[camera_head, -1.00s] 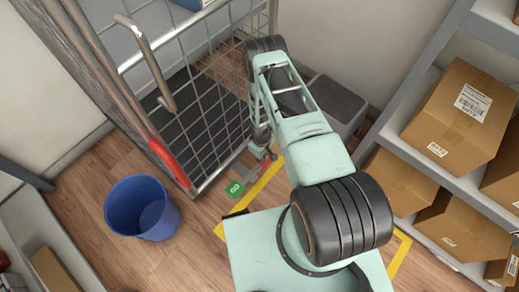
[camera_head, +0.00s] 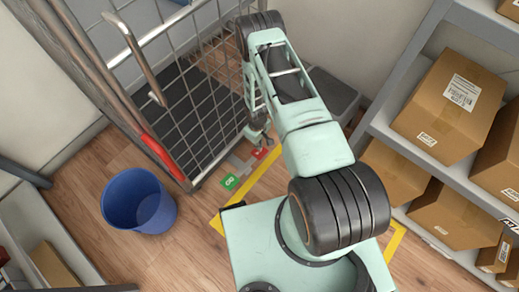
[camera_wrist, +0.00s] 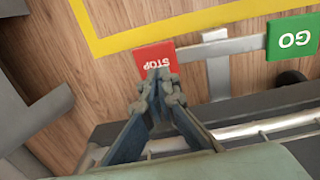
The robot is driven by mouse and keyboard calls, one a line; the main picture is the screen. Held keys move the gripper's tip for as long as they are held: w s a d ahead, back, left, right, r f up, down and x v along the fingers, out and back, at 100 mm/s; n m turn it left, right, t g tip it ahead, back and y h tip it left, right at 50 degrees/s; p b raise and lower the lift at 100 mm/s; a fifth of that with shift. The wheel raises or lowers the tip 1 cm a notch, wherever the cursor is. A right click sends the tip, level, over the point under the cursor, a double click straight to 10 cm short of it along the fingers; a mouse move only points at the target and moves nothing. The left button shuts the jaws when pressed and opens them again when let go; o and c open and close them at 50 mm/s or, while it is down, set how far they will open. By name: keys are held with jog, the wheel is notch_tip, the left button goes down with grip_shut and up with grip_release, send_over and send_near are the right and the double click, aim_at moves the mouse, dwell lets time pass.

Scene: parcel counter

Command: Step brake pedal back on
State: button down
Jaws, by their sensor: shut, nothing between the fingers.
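The roll cage (camera_head: 192,182) has a foot lever with a red STOP pedal (camera_head: 260,153) and a green GO pedal (camera_head: 230,181), joined by a grey bar. In the wrist view the red STOP pedal (camera_wrist: 153,57) lies right at my fingertips, and the green GO pedal (camera_wrist: 292,37) is at the far right. My gripper (camera_head: 257,136) is shut and empty, pointing down at the red pedal. Its tips (camera_wrist: 158,74) overlap the red pedal's near edge in the wrist view. I cannot tell whether they touch it.
A blue bin (camera_head: 139,202) stands left of the cage. Yellow floor tape (camera_head: 262,180) runs by the pedals. A grey box (camera_head: 332,103) stands by the wall. Shelves with cardboard boxes (camera_head: 445,105) are at the right. Wood floor lies between bin and tape.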

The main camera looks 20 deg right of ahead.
notch_tip(320, 180, up, 8)
jog(key=w+d+p, duration=0.1)
jog(key=p, duration=0.1)
jog(key=shift+r, duration=0.15)
dwell(0.4)
